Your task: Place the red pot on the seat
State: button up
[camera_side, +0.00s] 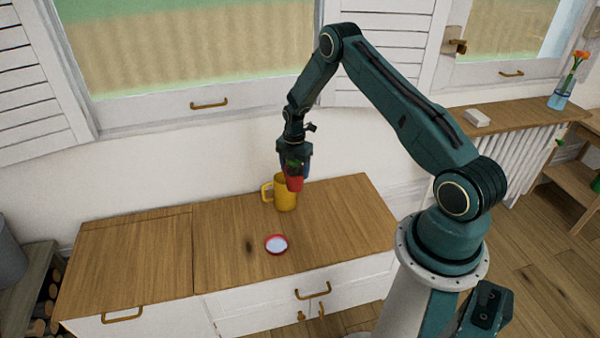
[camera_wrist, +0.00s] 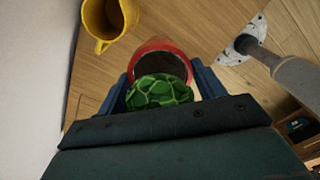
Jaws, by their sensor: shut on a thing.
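A small round disc with a red rim and pale middle (camera_side: 276,244), possibly the seat, lies empty on the cabinet top, nearer the front edge.
A yellow mug (camera_side: 285,194) stands on the cabinet top (camera_side: 150,255) close to the held pot; the mug (camera_wrist: 108,22) is at upper left in the wrist view. The wall is behind. The cabinet top's left part is clear.

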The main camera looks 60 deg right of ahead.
jog(key=shift+r, duration=0.95)
jog(key=s+a, duration=0.3)
jog(key=s, duration=1)
jog(key=shift+s, duration=0.35)
jog(key=shift+a, duration=0.1)
notch_tip(320, 180, down, 16)
dwell(0.5)
jog(key=shift+f, duration=1.9)
jog(key=shift+f, duration=0.1)
